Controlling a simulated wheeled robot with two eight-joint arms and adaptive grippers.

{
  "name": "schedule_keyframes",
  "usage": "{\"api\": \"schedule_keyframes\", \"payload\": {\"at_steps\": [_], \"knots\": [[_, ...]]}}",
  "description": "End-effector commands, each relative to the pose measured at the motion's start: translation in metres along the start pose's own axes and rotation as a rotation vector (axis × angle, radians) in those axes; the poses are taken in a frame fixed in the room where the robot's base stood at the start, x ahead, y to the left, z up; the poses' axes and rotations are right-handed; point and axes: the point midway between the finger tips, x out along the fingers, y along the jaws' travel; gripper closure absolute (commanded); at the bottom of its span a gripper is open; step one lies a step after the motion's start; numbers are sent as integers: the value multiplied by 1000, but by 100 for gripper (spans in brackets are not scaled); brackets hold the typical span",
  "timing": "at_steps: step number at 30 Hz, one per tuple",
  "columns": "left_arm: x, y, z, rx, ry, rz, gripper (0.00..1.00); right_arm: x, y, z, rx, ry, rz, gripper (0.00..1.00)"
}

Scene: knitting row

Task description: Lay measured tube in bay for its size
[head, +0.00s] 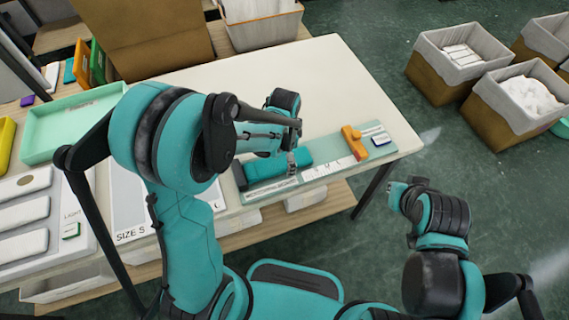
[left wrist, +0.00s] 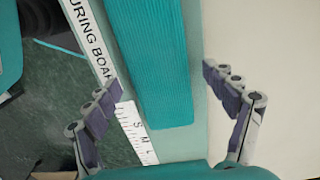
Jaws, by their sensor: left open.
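A teal ribbed knit tube (head: 262,170) lies flat on the pale green measuring board (head: 325,173) near the table's front edge. In the left wrist view the tube (left wrist: 155,55) runs between my fingers, along the board's printed scale. My left gripper (head: 288,160) is over the tube; in the wrist view its fingers (left wrist: 161,78) are spread wide, one on each side of the tube. Whether they touch it I cannot tell. A bay marked "SIZE S" (head: 128,205) lies to the left, partly hidden by my left arm. My right gripper (head: 398,190) is off the table's front right; its fingers are unclear.
An orange slider (head: 352,140) stands at the board's right end. A tray marked "LIGHT" (head: 42,255) holds white pieces at left, with a mint tray (head: 40,140) behind. Lined bins (head: 435,75) stand on the floor at right. The table's back middle (head: 325,75) is clear.

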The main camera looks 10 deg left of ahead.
Motion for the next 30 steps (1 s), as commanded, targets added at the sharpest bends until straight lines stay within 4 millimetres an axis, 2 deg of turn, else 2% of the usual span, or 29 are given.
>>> {"api": "schedule_keyframes", "payload": {"at_steps": [5,6,10,11,23,30], "knots": [[0,0,0,0,0,0,16,0,0,0,0,0,0,100],[0,0,0,0,0,0,18,0,0,0,0,0,0,100],[0,0,0,0,0,0,52,0,0,0,0,0,0,100],[0,0,0,0,0,0,57,0,0,0,0,0,0,100],[-2,0,0,0,0,0,56,-2,0,-2,0,0,0,100],[-26,0,0,0,0,-1,56,-17,0,-12,0,0,0,100]]}}
